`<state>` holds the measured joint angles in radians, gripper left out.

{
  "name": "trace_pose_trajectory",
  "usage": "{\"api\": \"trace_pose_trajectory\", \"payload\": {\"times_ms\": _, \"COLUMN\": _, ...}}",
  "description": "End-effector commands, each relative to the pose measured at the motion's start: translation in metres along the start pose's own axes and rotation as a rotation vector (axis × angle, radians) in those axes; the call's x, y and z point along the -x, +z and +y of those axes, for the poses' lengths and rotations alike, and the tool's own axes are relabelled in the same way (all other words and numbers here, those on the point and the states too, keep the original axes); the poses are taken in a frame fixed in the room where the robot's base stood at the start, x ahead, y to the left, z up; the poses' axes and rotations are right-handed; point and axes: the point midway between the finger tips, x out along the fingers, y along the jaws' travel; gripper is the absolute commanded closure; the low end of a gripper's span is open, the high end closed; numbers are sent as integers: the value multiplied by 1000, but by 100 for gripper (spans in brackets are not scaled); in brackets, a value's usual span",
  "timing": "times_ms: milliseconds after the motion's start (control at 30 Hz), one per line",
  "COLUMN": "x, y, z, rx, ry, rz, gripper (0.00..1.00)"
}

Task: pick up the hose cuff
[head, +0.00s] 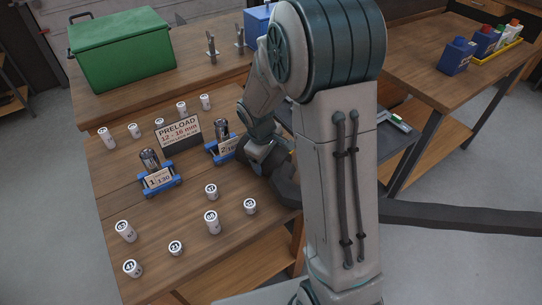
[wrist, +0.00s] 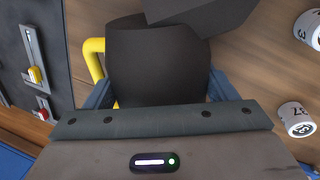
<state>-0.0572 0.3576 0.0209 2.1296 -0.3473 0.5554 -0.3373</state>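The hose cuff (wrist: 155,68) is a broad black block, large in the wrist view just beyond my gripper. In the head view a dark piece that looks like the cuff (head: 286,187) lies at the bench's right edge, partly behind my arm. My gripper (wrist: 160,94) has its blue-grey fingers on the left and right sides of the cuff, close to its edges. The fingertips are mostly hidden by the cuff, so I cannot tell whether they press on it. A yellow bent bar (wrist: 95,60) shows beside the cuff's left side.
A dark hose (head: 460,216) runs off to the right. Numbered white cylinders (head: 211,221), blue stands (head: 160,182) and a preload sign (head: 179,132) stand on the wooden bench (head: 190,250). A green box (head: 122,50) sits at the back left. My arm hides the middle.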

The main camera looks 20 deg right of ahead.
Motion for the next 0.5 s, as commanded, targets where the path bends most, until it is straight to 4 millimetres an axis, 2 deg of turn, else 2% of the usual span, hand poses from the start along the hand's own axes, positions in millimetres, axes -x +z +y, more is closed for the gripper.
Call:
{"api": "trace_pose_trajectory", "payload": {"times_ms": 33, "x": 1, "y": 0, "z": 1, "rx": 0, "ry": 1, "rz": 2, "gripper": 57}}
{"api": "trace_pose_trajectory", "payload": {"times_ms": 67, "x": 1, "y": 0, "z": 1, "rx": 0, "ry": 1, "rz": 2, "gripper": 63}}
{"api": "trace_pose_trajectory", "payload": {"times_ms": 333, "x": 3, "y": -1, "z": 1, "rx": -1, "ry": 2, "rz": 2, "gripper": 63}}
{"api": "trace_pose_trajectory", "payload": {"times_ms": 500, "x": 17, "y": -1, "z": 4, "rx": -2, "ry": 3, "rz": 5, "gripper": 63}}
